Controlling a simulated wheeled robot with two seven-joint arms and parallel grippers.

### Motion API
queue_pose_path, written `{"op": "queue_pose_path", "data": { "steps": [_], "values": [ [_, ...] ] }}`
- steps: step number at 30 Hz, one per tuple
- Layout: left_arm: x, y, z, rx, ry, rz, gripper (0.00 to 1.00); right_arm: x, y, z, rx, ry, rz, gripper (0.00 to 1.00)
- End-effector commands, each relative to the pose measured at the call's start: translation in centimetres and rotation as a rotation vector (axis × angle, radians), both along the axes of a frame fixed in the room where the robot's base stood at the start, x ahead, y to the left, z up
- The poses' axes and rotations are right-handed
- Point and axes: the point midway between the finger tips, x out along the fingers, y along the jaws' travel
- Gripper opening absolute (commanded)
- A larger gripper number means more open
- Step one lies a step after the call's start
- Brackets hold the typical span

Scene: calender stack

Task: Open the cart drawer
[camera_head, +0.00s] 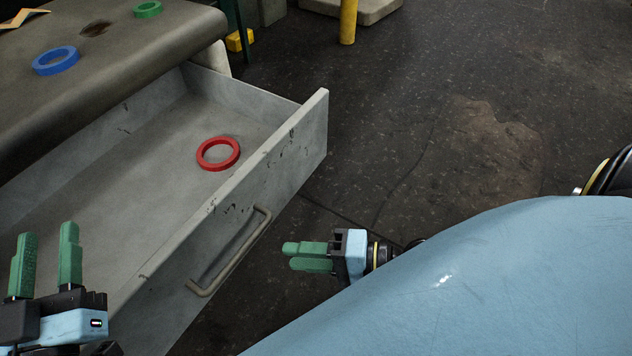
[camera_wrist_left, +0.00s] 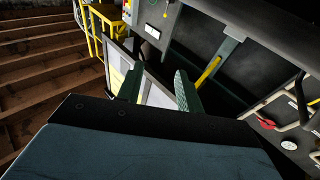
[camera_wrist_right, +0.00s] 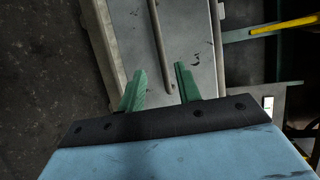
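The cart drawer (camera_head: 290,160) is pulled out from under the cart top (camera_head: 120,75), and its inside shows in the head view. A red ring (camera_head: 218,154) lies on its floor. The bar handle (camera_head: 230,252) is on its front face, and it also shows in the right wrist view (camera_wrist_right: 160,45). My right gripper (camera_head: 306,257) is open and empty, apart from the handle, to its right in the head view. My left gripper (camera_head: 45,250) is open with its fingers pointing up, at the lower left, overlapping the drawer in the picture.
A blue ring (camera_head: 55,61) and a green ring (camera_head: 147,9) lie on the cart top. A yellow post (camera_head: 348,20) stands at the back. The dark floor to the right of the drawer is clear.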

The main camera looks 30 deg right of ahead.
Motion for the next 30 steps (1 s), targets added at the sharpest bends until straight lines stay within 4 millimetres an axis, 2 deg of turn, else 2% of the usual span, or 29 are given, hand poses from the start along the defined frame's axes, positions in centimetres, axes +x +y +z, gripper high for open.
{"op": "queue_pose_path", "data": {
  "steps": [9,30],
  "values": [
    [-0.3,-0.2,1.5,-0.029,-0.091,-0.005,0.36,-1.3,-1.4,0.4,-0.001,0.001,0.001,0.34],
    [-0.4,-0.2,1.5,-0.030,-0.093,-0.006,0.36,-1.4,-1.5,0.4,0.001,0.001,0.001,0.34]
  ]
}}
